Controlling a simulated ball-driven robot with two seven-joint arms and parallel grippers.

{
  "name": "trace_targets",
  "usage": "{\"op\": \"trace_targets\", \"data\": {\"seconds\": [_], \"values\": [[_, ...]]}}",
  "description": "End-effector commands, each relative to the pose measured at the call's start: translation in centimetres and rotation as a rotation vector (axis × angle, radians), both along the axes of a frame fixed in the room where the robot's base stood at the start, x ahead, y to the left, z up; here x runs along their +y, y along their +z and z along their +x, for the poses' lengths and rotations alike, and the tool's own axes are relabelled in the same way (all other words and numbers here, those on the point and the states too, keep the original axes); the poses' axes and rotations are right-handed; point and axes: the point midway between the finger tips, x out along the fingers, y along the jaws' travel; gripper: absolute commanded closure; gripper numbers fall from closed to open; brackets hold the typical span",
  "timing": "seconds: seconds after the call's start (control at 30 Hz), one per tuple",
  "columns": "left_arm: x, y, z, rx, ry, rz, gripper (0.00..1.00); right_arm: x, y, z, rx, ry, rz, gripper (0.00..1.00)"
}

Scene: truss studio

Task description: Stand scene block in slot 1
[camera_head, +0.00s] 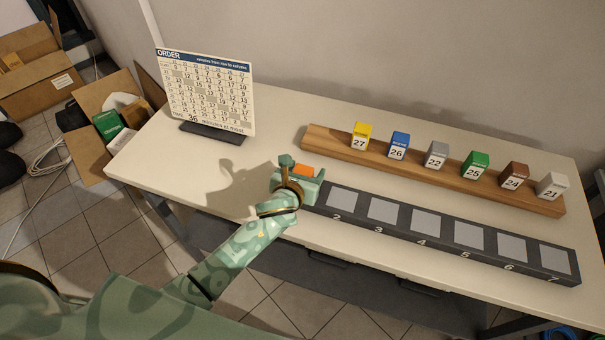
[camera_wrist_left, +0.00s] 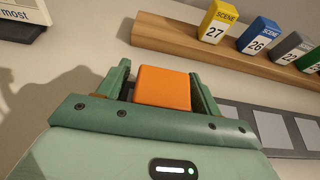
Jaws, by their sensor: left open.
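An orange block (camera_head: 304,170) is between the fingers of my left gripper (camera_head: 298,174), over the left end of the dark slot rail (camera_head: 404,215). In the left wrist view, the orange block (camera_wrist_left: 163,87) sits between the two green fingers of the left gripper (camera_wrist_left: 160,84), which are open on either side of it. Its printed face is not visible. Slot 1 is hidden by the gripper and block, so I cannot tell how the block sits in it. Slots 2 to 7 show bare grey pads. My right gripper is not in view.
A wooden shelf (camera_head: 330,142) behind the rail carries several numbered blocks, among them yellow 27 (camera_head: 362,136) and blue 26 (camera_head: 399,145). An order board (camera_head: 207,92) stands at the left back. The table (camera_head: 190,160) is clear between board and rail.

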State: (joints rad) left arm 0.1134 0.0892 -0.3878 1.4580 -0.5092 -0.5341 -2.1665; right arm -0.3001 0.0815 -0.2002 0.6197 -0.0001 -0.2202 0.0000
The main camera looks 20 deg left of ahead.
Motion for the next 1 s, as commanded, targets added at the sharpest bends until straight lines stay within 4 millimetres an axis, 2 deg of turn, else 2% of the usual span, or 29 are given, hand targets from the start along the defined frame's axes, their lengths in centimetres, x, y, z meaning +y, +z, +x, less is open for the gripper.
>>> {"op": "trace_targets", "data": {"seconds": [0.13,0.4,0.57,0.7,1.0], "values": [[0.1,1.0,-1.6,-0.001,-0.001,0.0,0.35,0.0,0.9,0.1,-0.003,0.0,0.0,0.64],[0.3,3.5,-7.5,0.0,0.0,0.001,0.35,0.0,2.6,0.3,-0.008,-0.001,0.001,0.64],[0.4,4.4,-10.0,0.0,0.001,0.001,0.35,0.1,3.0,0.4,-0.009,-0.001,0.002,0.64],[0.4,4.8,-11.0,-0.001,0.001,-0.001,0.35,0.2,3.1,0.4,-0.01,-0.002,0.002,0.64],[0.4,4.8,-11.1,-0.001,0.001,-0.001,0.35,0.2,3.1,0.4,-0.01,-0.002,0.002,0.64]]}}
